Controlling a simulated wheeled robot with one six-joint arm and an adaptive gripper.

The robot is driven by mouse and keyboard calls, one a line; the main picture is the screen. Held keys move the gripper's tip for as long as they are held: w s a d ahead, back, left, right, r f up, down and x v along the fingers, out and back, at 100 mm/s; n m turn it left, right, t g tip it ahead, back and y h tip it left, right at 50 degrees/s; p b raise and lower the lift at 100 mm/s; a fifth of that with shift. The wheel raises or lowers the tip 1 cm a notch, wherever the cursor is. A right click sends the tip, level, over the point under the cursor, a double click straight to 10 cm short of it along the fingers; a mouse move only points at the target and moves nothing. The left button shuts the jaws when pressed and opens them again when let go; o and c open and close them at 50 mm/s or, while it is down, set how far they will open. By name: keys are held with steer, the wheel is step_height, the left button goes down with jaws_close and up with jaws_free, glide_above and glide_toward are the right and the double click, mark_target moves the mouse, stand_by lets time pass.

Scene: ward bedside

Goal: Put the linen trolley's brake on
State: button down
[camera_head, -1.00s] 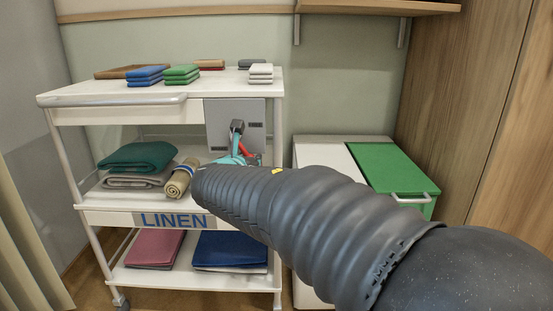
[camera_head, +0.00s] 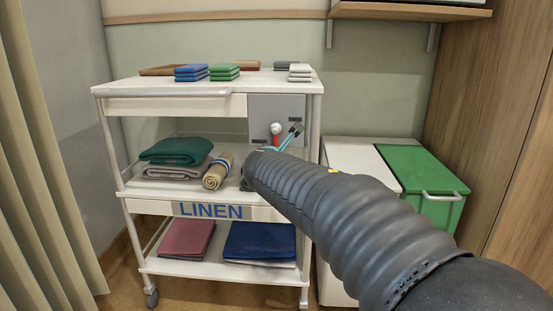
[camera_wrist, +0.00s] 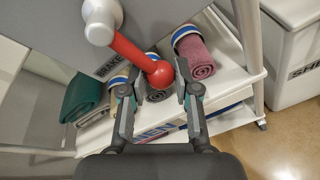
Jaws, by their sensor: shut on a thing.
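The linen trolley (camera_head: 112,104) stands at the left in the head view, with a grey panel (camera_head: 262,107) at its right end. On this panel is the brake lever (camera_wrist: 132,52), a red bar with a red ball at its end and a white hub (camera_wrist: 101,17). In the head view the white hub (camera_head: 276,129) shows, with a bit of red below it. My gripper (camera_wrist: 157,86) has its two fingers on either side of the red ball and is shut on the lever's ball end. In the head view my gripper (camera_head: 291,135) is in front of the panel, partly hiding the lever.
Folded linen, including a green towel (camera_head: 178,150) and a beige roll (camera_head: 217,172), lies on the middle shelf. Small folded cloths cover part of the top. A curtain (camera_head: 45,170) hangs at left.

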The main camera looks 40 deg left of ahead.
steer(key=shift+w+d+r, duration=0.2)
steer(key=shift+w+r, duration=0.05)
steer(key=shift+r, duration=0.15)
steer(key=c, duration=1.3)
jaws_free()
steer(key=o, duration=0.5)
steer(key=shift+w+d, duration=0.1)
steer(key=shift+c, duration=0.2)
steer(key=shift+s+a+f, duration=0.2)
steer(key=shift+s+a, duration=0.05)
steer(key=shift+s, duration=0.15)
steer(key=v, duration=1.2)
steer(key=shift+w, duration=0.1)
